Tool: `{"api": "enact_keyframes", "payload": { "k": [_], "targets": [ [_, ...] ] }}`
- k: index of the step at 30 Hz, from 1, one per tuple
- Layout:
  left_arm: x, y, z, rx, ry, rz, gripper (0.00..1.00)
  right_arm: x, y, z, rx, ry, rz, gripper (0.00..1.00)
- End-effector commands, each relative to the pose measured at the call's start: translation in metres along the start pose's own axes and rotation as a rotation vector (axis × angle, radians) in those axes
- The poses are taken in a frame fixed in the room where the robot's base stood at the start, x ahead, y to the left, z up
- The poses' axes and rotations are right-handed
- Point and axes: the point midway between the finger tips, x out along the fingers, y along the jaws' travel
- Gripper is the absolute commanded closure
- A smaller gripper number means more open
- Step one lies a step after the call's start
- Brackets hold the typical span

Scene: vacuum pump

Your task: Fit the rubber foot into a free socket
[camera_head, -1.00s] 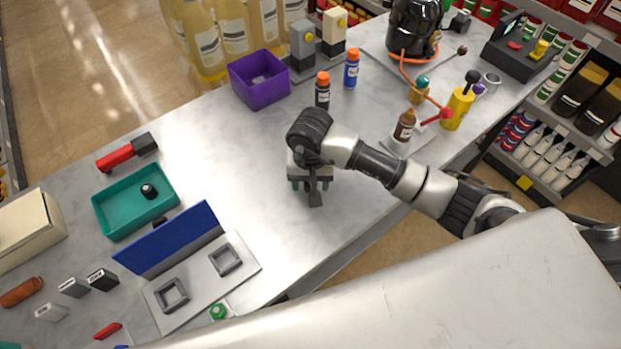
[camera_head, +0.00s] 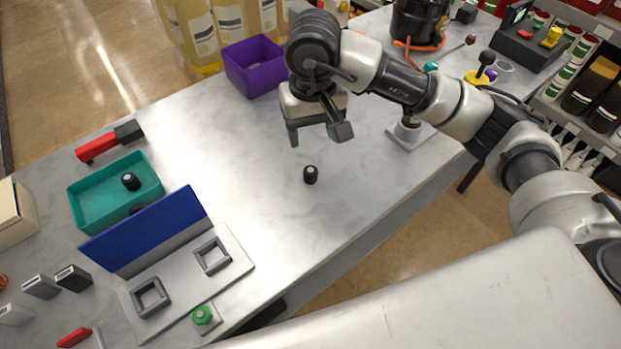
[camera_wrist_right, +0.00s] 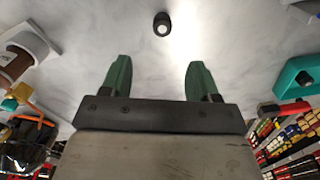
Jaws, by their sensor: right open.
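A small black rubber foot (camera_head: 311,174) stands alone on the bare grey table. It also shows in the right wrist view (camera_wrist_right: 162,24), ahead of the fingers. My right gripper (camera_head: 317,133) is above the table, behind the foot and apart from it. Its green fingers (camera_wrist_right: 158,75) are spread with nothing between them. Two square grey sockets, a far one (camera_head: 212,256) and a near one (camera_head: 150,297), sit on a light grey plate (camera_head: 183,290); both look empty. My left gripper is not in view.
A blue upright panel (camera_head: 148,230) stands along the plate's back edge. Behind it a teal tray (camera_head: 90,212) holds black feet, one partly hidden. A green button (camera_head: 203,315) sits at the plate's front. The table between foot and plate is clear.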

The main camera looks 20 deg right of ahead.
Motion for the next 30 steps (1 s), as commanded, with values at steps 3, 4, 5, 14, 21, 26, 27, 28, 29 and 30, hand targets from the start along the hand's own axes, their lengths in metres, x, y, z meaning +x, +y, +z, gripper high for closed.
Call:
{"api": "enact_keyframes", "payload": {
  "k": [3, 4, 5, 14, 21, 26, 27, 28, 29, 30],
  "targets": [
    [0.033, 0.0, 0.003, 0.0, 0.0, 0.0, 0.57, 0.013, 0.004, 0.001, -0.1, 0.002, 0.004, 0.39],
    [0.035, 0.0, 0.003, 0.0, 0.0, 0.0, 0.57, 0.012, 0.005, 0.002, -0.118, 0.0, 0.004, 0.39],
    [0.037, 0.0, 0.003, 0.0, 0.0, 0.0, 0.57, 0.012, 0.005, 0.002, -0.133, -0.002, 0.004, 0.39],
    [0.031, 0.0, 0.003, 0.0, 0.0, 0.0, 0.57, 0.044, 0.005, 0.004, -0.16, -0.013, 0.002, 0.39],
    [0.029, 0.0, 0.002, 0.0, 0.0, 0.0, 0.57, 0.066, 0.004, 0.004, -0.16, -0.01, 0.001, 0.39],
    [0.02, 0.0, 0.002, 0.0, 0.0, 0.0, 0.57, 0.086, -0.002, 0.003, -0.16, -0.014, 0.001, 0.39],
    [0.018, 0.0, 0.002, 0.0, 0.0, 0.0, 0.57, 0.091, -0.004, 0.003, -0.161, -0.012, 0.0, 0.39],
    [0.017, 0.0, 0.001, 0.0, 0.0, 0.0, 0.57, 0.097, -0.004, 0.003, -0.16, -0.013, 0.001, 0.39],
    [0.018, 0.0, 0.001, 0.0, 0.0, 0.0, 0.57, 0.101, -0.004, 0.003, -0.158, -0.012, 0.002, 0.39],
    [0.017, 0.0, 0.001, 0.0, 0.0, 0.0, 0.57, 0.106, -0.004, 0.002, -0.158, -0.011, 0.001, 0.39]
  ]
}}
